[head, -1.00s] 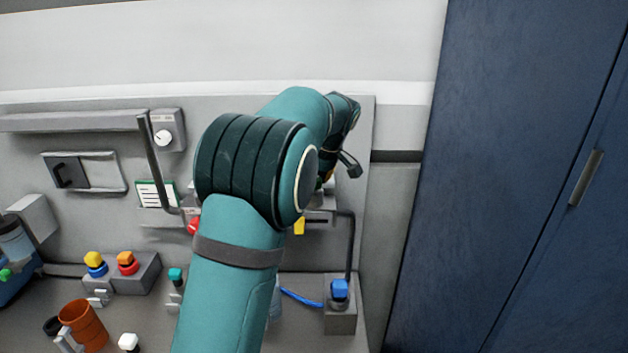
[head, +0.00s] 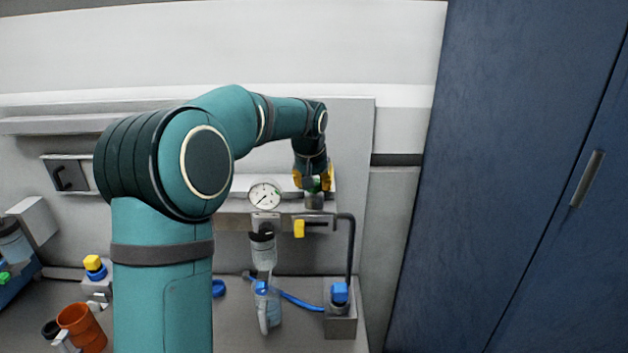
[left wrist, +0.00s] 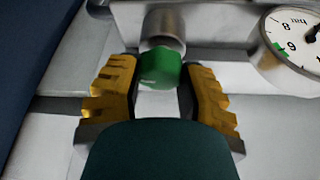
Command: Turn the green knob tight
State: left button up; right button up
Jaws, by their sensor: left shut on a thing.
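The green knob (left wrist: 160,68) sits on the end of a grey metal cylinder in the left wrist view. In the head view the knob (head: 315,187) is mostly hidden by my left gripper (head: 314,182), above a grey fitting on the panel. My left gripper (left wrist: 160,88) has yellow ridged fingers, one on each side of the knob, and is shut on it. My right gripper is not in view.
A round pressure gauge (head: 265,195) is just left of the knob. A blue cabinet (head: 500,150) stands at the right.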

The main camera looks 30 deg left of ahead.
pick_arm(q)
jog(key=m+h, duration=0.2)
jog(key=m, duration=0.2)
jog(key=shift+a+f+m+p, duration=0.1)
jog(key=shift+m+p, duration=0.2)
jog(key=shift+p, duration=0.05)
jog(key=m+h, duration=0.1)
jog(key=m, duration=0.2)
jog(key=shift+m, duration=0.4)
jog(key=m+g+h, duration=0.1)
jog(key=m, duration=0.2)
jog(key=shift+m, duration=0.3)
jog(key=shift+m+g+h, duration=0.6)
jog(key=shift+m+h, duration=0.1)
jog(key=shift+m, duration=1.1)
jog(key=o, duration=1.2)
